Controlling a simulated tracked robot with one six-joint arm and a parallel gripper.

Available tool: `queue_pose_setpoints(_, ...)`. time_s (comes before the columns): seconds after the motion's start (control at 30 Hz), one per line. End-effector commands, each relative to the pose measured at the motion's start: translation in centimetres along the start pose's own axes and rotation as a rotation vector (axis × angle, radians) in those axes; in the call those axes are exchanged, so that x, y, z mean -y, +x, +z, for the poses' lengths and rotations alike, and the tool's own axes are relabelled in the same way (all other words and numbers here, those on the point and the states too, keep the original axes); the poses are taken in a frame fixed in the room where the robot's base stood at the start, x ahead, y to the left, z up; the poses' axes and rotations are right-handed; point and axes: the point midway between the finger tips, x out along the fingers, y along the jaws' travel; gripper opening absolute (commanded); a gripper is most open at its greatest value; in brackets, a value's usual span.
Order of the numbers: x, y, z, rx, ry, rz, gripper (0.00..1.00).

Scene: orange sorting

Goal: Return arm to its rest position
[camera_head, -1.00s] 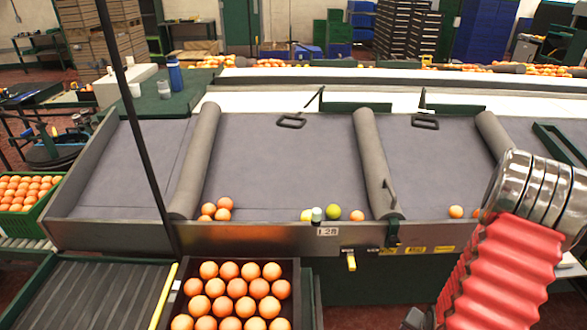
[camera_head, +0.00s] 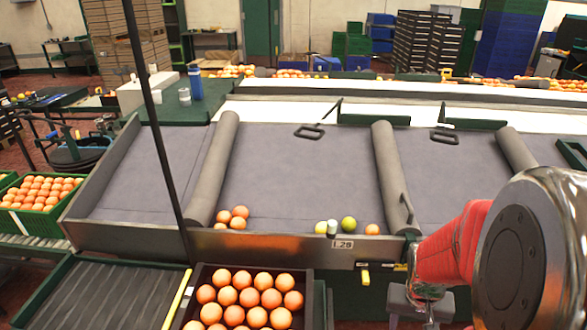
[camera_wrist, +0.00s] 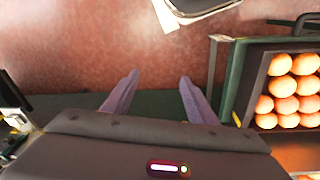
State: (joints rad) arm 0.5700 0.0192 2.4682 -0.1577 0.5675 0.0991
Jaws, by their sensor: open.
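My arm with its red sleeve is at the right of the head view, in front of the sorting table. My gripper's two purple fingers (camera_wrist: 152,98) show in the wrist view, spread apart with nothing between them. Below them are the reddish floor and a dark green edge. In the head view I cannot clearly make out the fingers. A dark crate of oranges (camera_head: 206,268) stands in front of the table; it also shows at the right of the wrist view (camera_wrist: 255,76), apart from the fingers.
The grey sorting table (camera_head: 290,170) has padded dividers (camera_head: 395,170). Several oranges (camera_head: 238,212), a green fruit (camera_head: 349,223) and a small white-topped item (camera_head: 332,227) lie along its front edge. A green crate of oranges (camera_head: 50,222) is at the left. A thin dark post (camera_head: 160,140) rises at the left.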

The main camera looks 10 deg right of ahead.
Motion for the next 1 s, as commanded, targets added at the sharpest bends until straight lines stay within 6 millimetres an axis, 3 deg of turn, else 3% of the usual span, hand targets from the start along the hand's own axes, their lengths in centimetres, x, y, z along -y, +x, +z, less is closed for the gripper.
queue_pose_setpoints(0.1,1.7,-2.7,0.7,-0.006,-0.052,-0.011,0.52)
queue_pose_setpoints(0.57,7.7,-11.7,4.4,-0.073,-0.229,-0.082,0.52)
queue_pose_setpoints(1.0,12.9,-19.9,6.9,-0.303,-0.387,-0.181,0.52)
